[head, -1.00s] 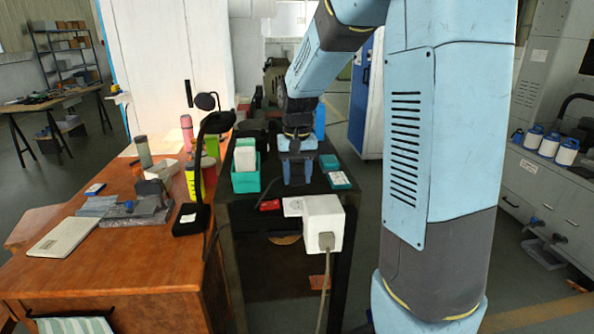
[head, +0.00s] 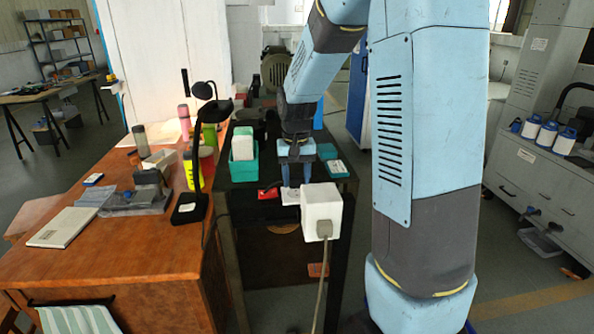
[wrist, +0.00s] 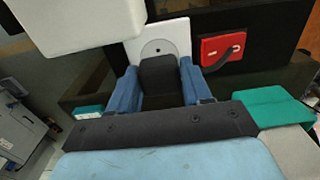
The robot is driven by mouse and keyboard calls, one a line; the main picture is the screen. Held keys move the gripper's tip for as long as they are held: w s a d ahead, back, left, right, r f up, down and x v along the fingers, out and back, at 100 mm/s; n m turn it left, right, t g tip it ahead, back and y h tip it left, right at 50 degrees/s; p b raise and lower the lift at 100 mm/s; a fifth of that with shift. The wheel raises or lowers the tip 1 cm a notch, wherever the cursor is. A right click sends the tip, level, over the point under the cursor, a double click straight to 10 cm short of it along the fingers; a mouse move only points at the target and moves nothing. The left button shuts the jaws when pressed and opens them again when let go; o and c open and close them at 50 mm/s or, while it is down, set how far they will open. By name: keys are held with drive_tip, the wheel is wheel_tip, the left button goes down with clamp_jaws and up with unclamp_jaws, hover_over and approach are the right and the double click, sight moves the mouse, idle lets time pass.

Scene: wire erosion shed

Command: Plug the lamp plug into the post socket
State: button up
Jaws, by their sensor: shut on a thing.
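My gripper (head: 297,176) is shut on the dark lamp plug (wrist: 160,82), which sits between the blue fingers in the wrist view. A white socket plate (wrist: 178,38) with a round grey face and a dark hole is just beyond the plug in that view. The plug covers the lower part of the face; I cannot tell whether they touch. The plate also shows in the head view (head: 290,197), at the front of the dark stand, beside the white box. The black desk lamp (head: 195,155) stands on the wooden table at the left.
A white box (head: 315,203) with a grey plug and cable stands close to the gripper, nearer the head camera. A red block (wrist: 210,50) with a dark curved piece is beside the plate. Teal containers (head: 243,168) and (head: 337,168) stand on the dark stand.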

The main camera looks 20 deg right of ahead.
sight(296, 176)
drive_tip(key=shift+f, duration=0.65)
drive_tip(key=shift+f, duration=0.45)
idle(1.8)
drive_tip(key=o, duration=1.1)
drive_tip(key=shift+c, duration=0.2)
wheel_tip(296, 176, up, 14)
drive_tip(key=shift+f, duration=0.2)
